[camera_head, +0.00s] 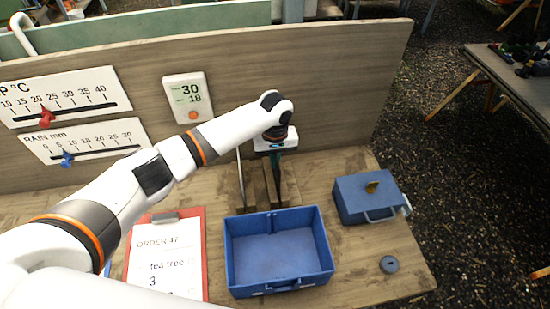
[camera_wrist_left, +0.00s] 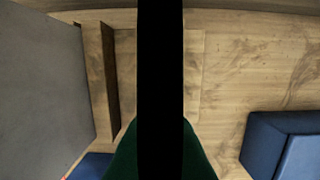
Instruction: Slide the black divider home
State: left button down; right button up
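The black divider (camera_wrist_left: 160,70) fills the middle of the left wrist view as an upright dark band. In the head view it shows as a thin dark strip (camera_head: 277,180) below my left gripper (camera_head: 276,155). Green finger surfaces flank the band at the bottom of the wrist view, and my left gripper looks shut on it. The wooden rack (camera_head: 261,191) stands around and beside the strip, against the back board. Its grey panel (camera_wrist_left: 40,80) is left of the divider. The divider's lower end is hard to make out. My right gripper is not in view.
An open blue tray (camera_head: 230,255) lies in front of the rack. A closed blue box (camera_head: 352,195) stands to the right, with a grey disc (camera_head: 389,264) nearby. A red clipboard (camera_head: 200,225) lies to the left. The back board (camera_head: 330,90) closes off the rear.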

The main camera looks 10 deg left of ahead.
pick_arm(q)
jog(key=shift+f+b, duration=0.5)
jog(key=shift+f, duration=0.7)
jog(key=c, duration=2.1)
grip_release()
jog(key=o, duration=0.5)
notch_tip(320, 180, up, 12)
jog(key=shift+r+b, duration=0.1)
jog(key=shift+b, duration=1)
